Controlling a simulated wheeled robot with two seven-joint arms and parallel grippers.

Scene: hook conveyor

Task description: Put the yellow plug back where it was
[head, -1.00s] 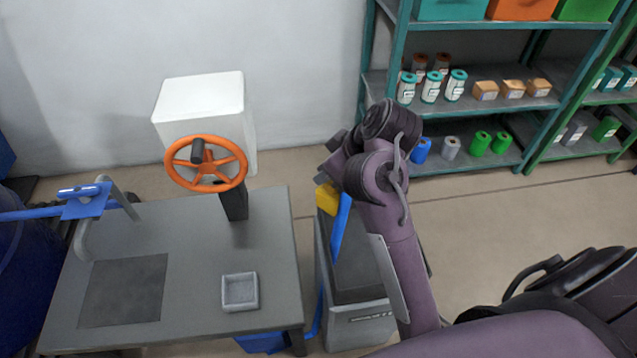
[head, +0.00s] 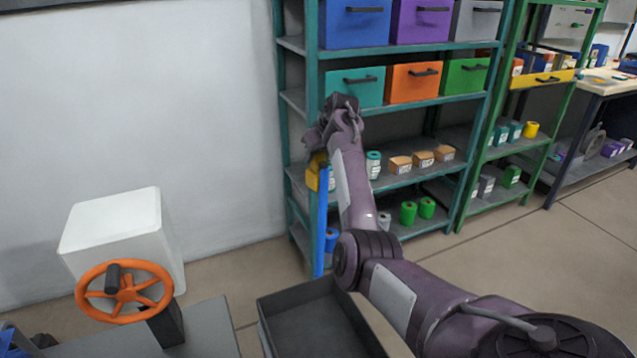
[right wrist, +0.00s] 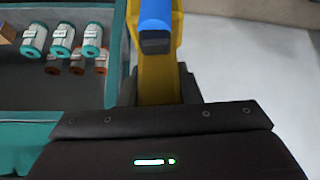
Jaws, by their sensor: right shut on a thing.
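The yellow plug (head: 314,176) is held up in front of the teal shelf, with a straight blue piece (head: 322,225) hanging down below it. My right gripper (head: 320,155) is shut on the plug; its fingers are mostly hidden behind my wrist in the head view. In the right wrist view the yellow plug (right wrist: 160,75) sits between the jaws (right wrist: 158,98), and the blue piece (right wrist: 156,18) runs out at the top. My left gripper is not in view.
A teal shelf (head: 290,45) with coloured bins, cans and boxes stands behind my right arm. A dark open-topped grey box (head: 290,295) stands below the arm. An orange handwheel (head: 125,287) and a white box (head: 115,225) are at lower left. Bare wall is left of the shelf.

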